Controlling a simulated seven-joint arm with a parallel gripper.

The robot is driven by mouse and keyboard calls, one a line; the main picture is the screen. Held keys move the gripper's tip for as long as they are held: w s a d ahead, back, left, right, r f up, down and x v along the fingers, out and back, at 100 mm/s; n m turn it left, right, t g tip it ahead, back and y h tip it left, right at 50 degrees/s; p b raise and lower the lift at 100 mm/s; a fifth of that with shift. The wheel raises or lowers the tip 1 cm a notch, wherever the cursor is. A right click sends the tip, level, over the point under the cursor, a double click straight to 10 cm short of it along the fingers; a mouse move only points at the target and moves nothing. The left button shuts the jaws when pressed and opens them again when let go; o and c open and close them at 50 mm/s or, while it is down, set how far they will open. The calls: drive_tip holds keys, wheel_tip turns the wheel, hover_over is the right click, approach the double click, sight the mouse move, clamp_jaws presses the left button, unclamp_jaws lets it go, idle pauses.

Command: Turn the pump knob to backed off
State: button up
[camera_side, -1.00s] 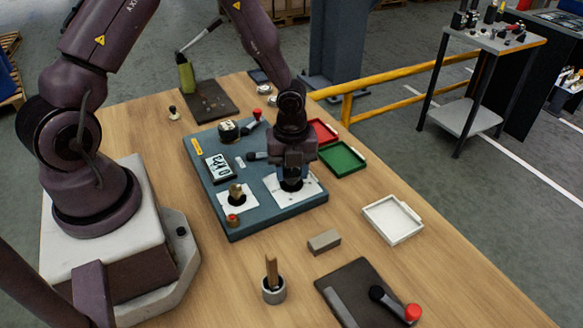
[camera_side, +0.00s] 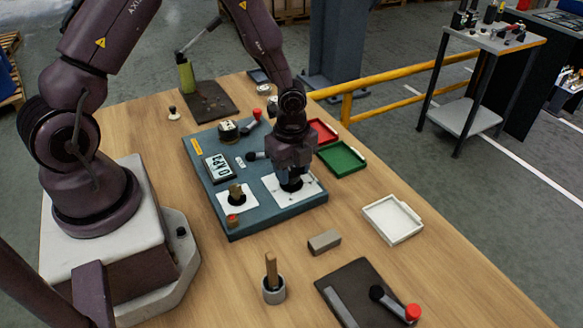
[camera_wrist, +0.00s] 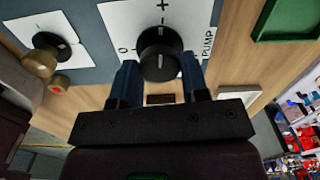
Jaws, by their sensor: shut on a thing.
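The pump knob (camera_wrist: 160,50) is black and round with a white pointer line. It sits on a white plate (camera_wrist: 190,14) marked PUMP, with a plus, a minus and a 0 printed around the knob. In the wrist view its pointer line runs nearly straight up the picture. My gripper (camera_wrist: 160,82) has its blue-grey fingers on either side of the knob and is shut on it. In the side view my gripper (camera_side: 291,182) points down over the white plate at the panel's near right, and hides most of the knob.
The blue-grey panel (camera_side: 262,222) also carries a brass knob (camera_side: 236,192), a red button (camera_side: 232,220), a number display (camera_side: 218,167) and a red-tipped lever (camera_side: 252,120). Green (camera_side: 342,159) and white (camera_side: 392,219) trays stand to the right. A grey block (camera_side: 324,241) lies in front.

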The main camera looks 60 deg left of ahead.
drive_tip(key=n, duration=0.4)
drive_tip(key=shift+n, duration=0.3)
drive_tip(key=n, duration=0.4)
drive_tip(key=shift+n, duration=0.3)
drive_tip(key=n, duration=0.4)
drive_tip(key=shift+a+n, duration=0.1)
drive_tip(key=shift+n, duration=2.4)
drive_tip(key=o, duration=0.9)
drive_tip(key=shift+w+r, duration=0.1)
